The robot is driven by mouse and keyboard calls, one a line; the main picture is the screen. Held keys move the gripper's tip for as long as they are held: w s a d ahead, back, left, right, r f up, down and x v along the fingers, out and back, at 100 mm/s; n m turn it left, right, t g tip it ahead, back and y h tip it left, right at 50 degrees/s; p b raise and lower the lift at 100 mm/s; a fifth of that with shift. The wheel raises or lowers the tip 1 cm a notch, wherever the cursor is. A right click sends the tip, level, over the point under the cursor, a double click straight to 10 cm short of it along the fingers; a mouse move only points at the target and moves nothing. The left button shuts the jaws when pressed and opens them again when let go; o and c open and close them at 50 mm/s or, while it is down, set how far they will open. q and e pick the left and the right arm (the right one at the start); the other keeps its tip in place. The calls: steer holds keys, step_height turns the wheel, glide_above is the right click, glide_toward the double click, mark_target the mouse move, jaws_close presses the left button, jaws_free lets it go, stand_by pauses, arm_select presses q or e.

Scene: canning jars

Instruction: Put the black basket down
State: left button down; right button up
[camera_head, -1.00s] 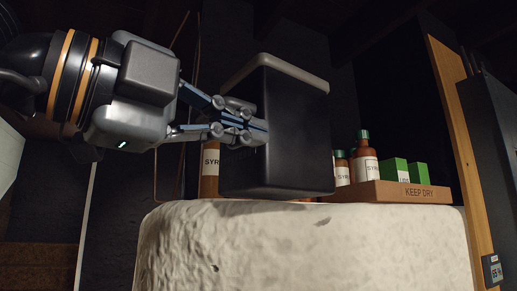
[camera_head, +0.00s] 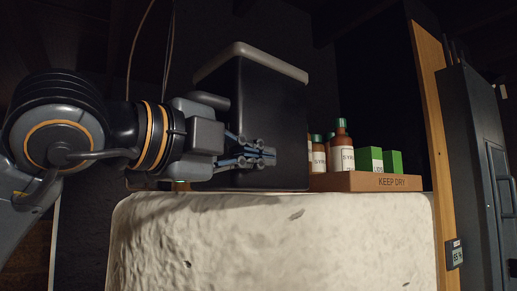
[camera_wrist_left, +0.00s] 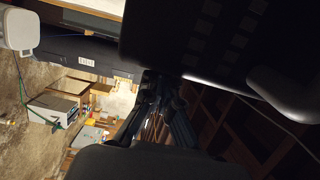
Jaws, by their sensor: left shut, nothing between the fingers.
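The black basket (camera_head: 276,106) is a tall dark box with a pale rim along its top. In the head view it stands upright on top of a rough white block (camera_head: 270,245). My left gripper (camera_head: 272,154) is in front of its lower part, with the fingers together and nothing between them. I cannot tell whether the fingertips touch the basket's side. The left wrist view shows the dark fingers (camera_wrist_left: 158,92) close together. A large black surface fills the upper right there, and I cannot tell what it is. My right gripper is not in view.
A brown crate marked KEEP DRY (camera_head: 345,182) with green boxes (camera_head: 370,160) stands right of the basket, near brown syrup bottles (camera_head: 342,148). A wooden post (camera_head: 432,110) and a dark cabinet (camera_head: 482,150) are further right. The block's front top edge looks clear.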

arm_select(q)
steer(key=w+a, duration=0.1)
steer(key=w, duration=0.1)
steer(key=w+a+b, duration=0.1)
steer(key=w+a, duration=0.2)
steer(key=w, duration=0.1)
steer(key=shift+a+b, duration=0.25)
steer(key=shift+b, duration=0.05)
steer(key=shift+s, duration=0.15)
